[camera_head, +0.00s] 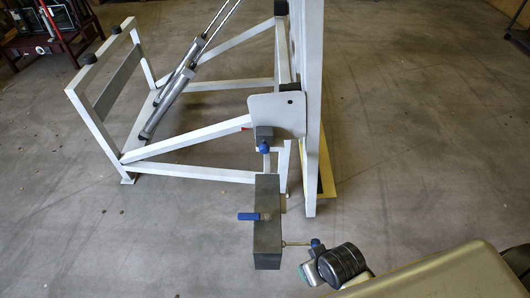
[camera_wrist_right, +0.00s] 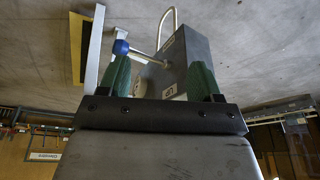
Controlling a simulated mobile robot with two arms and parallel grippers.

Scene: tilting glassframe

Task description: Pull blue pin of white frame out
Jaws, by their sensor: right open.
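The white frame (camera_head: 190,142) stands on the floor in the head view. A blue-knobbed pin (camera_head: 264,147) sits under a small grey block on its front, below a white plate. In front is a grey box (camera_head: 267,255) with a blue lever (camera_head: 248,216) and a rod ending in a blue ball (camera_head: 316,243). The ball also shows in the wrist view (camera_wrist_right: 120,47), by the left finger. My right gripper (camera_wrist_right: 158,82) has its green fingers apart, facing the grey box; I cannot tell whether they touch it. My left gripper is out of view.
My right arm comes in at the lower right of the head view, close to the rod. A white upright post (camera_head: 310,100) with a yellow strip (camera_head: 327,165) at its foot stands right of the pin. The floor left of the box is clear.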

